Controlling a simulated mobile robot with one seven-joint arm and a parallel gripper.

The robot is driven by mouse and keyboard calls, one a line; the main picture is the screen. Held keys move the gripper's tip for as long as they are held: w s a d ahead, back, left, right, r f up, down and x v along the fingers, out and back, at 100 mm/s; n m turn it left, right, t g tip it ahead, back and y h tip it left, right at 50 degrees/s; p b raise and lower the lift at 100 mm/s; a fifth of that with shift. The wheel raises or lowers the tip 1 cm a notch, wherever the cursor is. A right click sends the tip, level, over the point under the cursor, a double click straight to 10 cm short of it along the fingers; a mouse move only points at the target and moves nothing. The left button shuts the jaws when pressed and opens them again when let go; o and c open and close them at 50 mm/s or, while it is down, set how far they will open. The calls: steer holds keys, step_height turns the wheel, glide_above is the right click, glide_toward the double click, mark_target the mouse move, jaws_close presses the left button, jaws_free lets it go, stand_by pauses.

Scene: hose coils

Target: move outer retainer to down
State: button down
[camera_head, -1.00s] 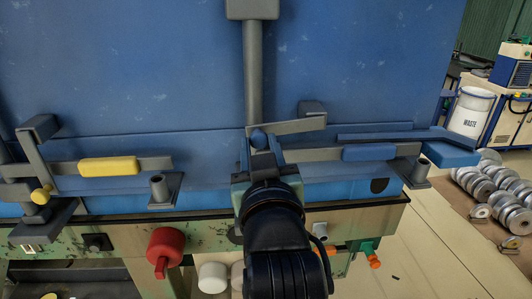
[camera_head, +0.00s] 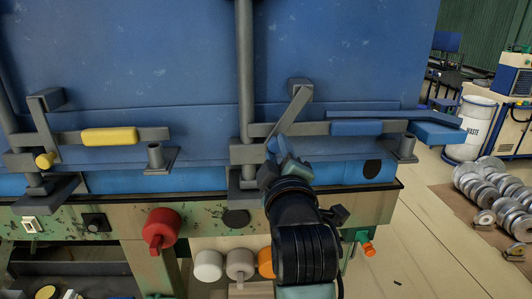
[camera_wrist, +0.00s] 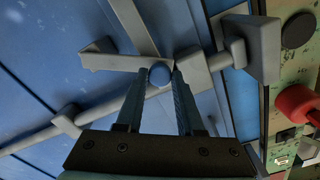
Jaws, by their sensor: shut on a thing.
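A grey retainer arm (camera_head: 293,112) with a blue knob hangs from a bracket on the blue panel, right of the grey vertical post. It slants down and to the left in the head view. My gripper (camera_head: 279,150) is shut on its blue knob, which shows between the fingertips in the wrist view (camera_wrist: 160,75). The retainer arm also shows there (camera_wrist: 112,62). In the head view the fingers mostly hide the knob. A long grey bar with a blue handle (camera_head: 357,128) runs horizontally behind the gripper.
At left, a similar retainer (camera_head: 44,130) with a yellow knob (camera_head: 45,160) hangs nearly upright by a bar with a yellow handle (camera_head: 109,137). A red knob (camera_head: 162,228) is on the green front below. A waste bin (camera_head: 471,125) and metal coils (camera_head: 487,185) stand at right.

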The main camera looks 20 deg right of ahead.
steer(key=shift+s+d+f+n+b, duration=0.25)
steer(key=shift+d+n+b, duration=0.6)
steer(key=shift+n, duration=0.2)
steer(key=shift+s+d+f+n+b, duration=0.25)
steer(key=shift+d+n+b, duration=0.6)
steer(key=shift+n, duration=0.25)
steer(key=shift+s+d+f+n+b, duration=0.25)
steer(key=shift+d+n+b, duration=0.5)
steer(key=shift+d+n, duration=0.25)
steer(key=c, duration=0.5)
jaws_free()
steer(key=shift+s+a, duration=0.1)
steer(key=b+v, duration=0.3)
steer(key=v, duration=0.9)
steer(key=shift+s, duration=0.35)
